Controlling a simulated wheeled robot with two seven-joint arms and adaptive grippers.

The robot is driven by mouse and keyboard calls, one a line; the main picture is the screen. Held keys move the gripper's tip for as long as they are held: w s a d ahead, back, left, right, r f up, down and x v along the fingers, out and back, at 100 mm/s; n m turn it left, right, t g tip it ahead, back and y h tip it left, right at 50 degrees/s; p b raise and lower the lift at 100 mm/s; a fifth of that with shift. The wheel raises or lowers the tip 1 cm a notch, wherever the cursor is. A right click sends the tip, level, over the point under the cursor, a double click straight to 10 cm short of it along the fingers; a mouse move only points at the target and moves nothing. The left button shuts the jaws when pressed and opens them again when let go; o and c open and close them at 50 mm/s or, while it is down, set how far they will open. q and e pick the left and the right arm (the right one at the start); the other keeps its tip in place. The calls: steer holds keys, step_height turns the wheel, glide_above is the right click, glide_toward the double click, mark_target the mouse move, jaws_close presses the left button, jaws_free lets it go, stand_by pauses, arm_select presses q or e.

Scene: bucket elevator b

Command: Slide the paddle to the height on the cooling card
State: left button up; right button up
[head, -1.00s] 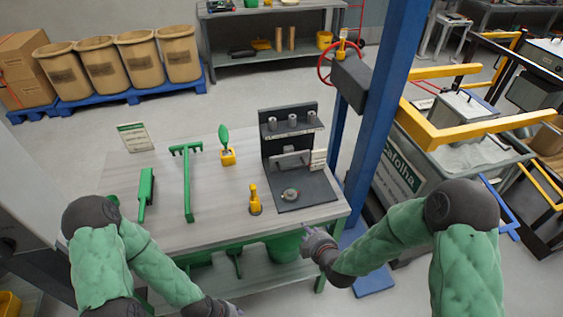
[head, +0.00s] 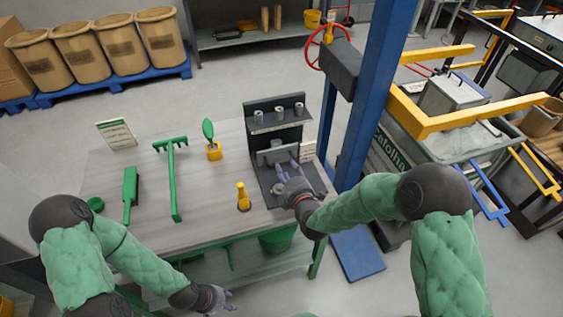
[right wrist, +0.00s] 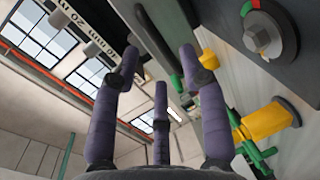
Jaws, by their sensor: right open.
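A black stand (head: 275,107) with three grey cylinders on its top ledge stands at the right of the table. A grey plate that looks like the paddle (head: 276,154) sits across its back panel. My right gripper (head: 288,167) is just in front of this plate. In the right wrist view its fingers (right wrist: 158,75) are spread with nothing between them. Millimetre labels (right wrist: 105,38) show beyond the fingers there. A small white card (head: 308,151) is at the stand's right side; its text is unreadable. My left gripper (head: 228,298) hangs low by the table's front, empty.
A dial (right wrist: 262,32) with a coloured ring is near my right fingers. A blue post (head: 375,85) rises right of the stand.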

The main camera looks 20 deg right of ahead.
mark_target(282, 162)
steer(key=x, duration=0.5)
steer(key=shift+w+f+b, duration=0.1)
steer(key=shift+w+b, duration=0.2)
steer(key=shift+b, duration=0.1)
jaws_close()
